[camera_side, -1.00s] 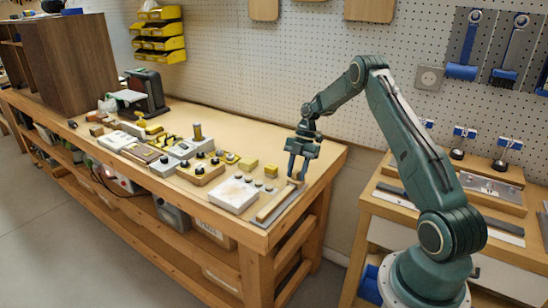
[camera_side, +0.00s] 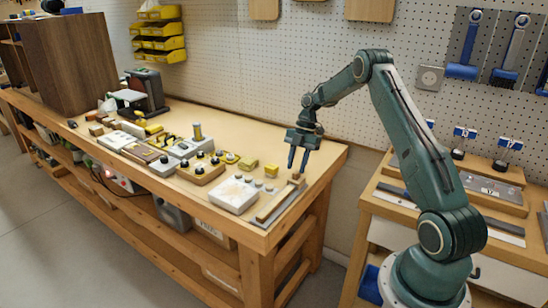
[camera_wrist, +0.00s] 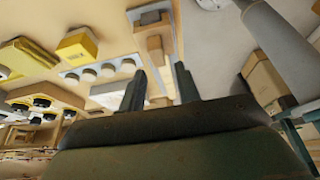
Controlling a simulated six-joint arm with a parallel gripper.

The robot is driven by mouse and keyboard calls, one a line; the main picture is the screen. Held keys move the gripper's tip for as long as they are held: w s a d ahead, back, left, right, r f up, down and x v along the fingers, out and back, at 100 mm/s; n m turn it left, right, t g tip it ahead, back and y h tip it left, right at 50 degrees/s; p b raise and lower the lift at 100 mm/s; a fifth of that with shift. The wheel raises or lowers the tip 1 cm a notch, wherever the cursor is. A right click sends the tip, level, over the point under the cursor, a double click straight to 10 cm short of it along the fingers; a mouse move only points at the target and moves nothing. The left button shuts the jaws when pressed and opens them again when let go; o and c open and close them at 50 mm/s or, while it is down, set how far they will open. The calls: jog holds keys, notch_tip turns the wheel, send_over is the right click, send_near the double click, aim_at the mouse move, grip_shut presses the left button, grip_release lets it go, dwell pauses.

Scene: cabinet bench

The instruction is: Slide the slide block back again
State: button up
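In the wrist view, the slide block (camera_wrist: 155,44) is a brown block on the rail, just beyond the fingertips. The block appears clear of the fingers.
A grey strip (camera_side: 288,212) runs beside the rail at the bench's right edge. A white box (camera_side: 235,194), round knobs (camera_side: 259,183) and a yellow block (camera_side: 271,171) stand left of the rail. A second bench with tools is at right.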

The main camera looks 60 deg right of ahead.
notch_tip(320, 180, up, 7)
dwell(1.0)
dwell(0.3)
jog(key=s+a+r+m+t+h, duration=0.1)
jog(key=s+a+r+m, duration=0.25)
jog(key=a+r, duration=0.6)
jog(key=s+a+r+m+t+h, duration=0.1)
jog(key=s+a+r+m+h, duration=0.15)
jog(key=a+r+m, duration=0.45)
jog(key=s+a+m+t, duration=0.1)
jog(key=s+a+m, duration=0.1)
jog(key=s, duration=0.4)
jog(key=s+a+m+t, duration=0.1)
jog(key=s+a+m, duration=0.2)
jog(key=s+a, duration=0.2)
jog(key=s+a+m+t+h, duration=0.1)
jog(key=s+a+m, duration=0.1)
jog(key=s, duration=0.7)
jog(key=shift+s+a+r+t, duration=0.2)
jog(key=shift+a+r+t, duration=0.1)
jog(key=shift+a, duration=0.5)
jog(key=shift+m, duration=0.25)
